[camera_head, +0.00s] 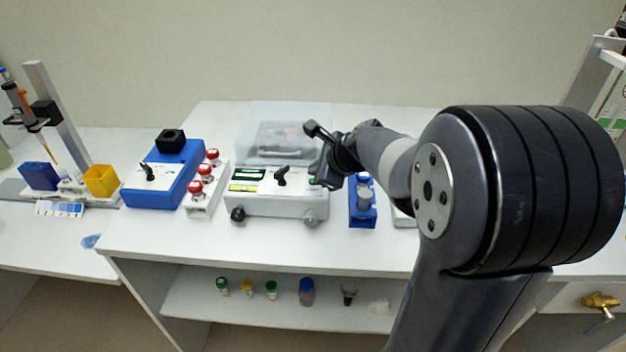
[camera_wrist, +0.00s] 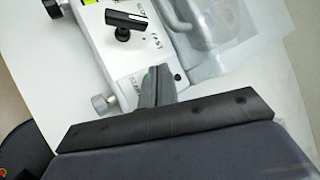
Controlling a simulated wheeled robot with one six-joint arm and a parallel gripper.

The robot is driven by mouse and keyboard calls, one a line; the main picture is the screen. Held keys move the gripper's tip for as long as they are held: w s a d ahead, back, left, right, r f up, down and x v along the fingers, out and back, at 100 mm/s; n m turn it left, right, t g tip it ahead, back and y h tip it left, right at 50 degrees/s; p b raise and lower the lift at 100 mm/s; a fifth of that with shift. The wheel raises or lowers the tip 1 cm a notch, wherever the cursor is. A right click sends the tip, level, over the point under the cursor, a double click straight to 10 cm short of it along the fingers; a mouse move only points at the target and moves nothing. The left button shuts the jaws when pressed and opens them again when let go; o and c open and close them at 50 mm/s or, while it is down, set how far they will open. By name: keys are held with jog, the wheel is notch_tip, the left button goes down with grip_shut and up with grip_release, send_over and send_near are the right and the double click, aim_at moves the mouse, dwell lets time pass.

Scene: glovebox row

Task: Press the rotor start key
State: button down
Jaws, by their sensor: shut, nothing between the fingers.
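The grey-white rotor device (camera_head: 262,205) stands on the bench, with a clear lid (camera_head: 285,125), a green display, a black lever knob (camera_head: 281,176) and two round front knobs. In the wrist view its panel (camera_wrist: 125,62) shows the black lever (camera_wrist: 125,19). My gripper (camera_head: 323,182) is shut and empty, at the right end of this panel. In the wrist view the closed fingers (camera_wrist: 152,84) point at the panel, right over a small green patch (camera_wrist: 146,76), likely the start key. The fingers hide most of it. I cannot tell whether they touch it.
Left of the device are a white rack with red-capped vials (camera_head: 197,196) and a blue device (camera_head: 160,182). A blue stand (camera_head: 362,206) is close to the right of my gripper. Several small bottles (camera_head: 306,291) stand on the lower shelf. The bench front is clear.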

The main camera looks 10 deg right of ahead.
jog(key=shift+f, duration=0.4)
jog(key=shift+f+b, duration=0.4)
jog(key=shift+b, duration=0.15)
jog(key=shift+r, duration=0.1)
dwell(0.5)
jog(key=shift+r+p, duration=0.75)
jog(key=shift+p, duration=0.1)
notch_tip(320, 180, up, 5)
jog(key=p, duration=0.4)
jog(key=shift+p, duration=0.4)
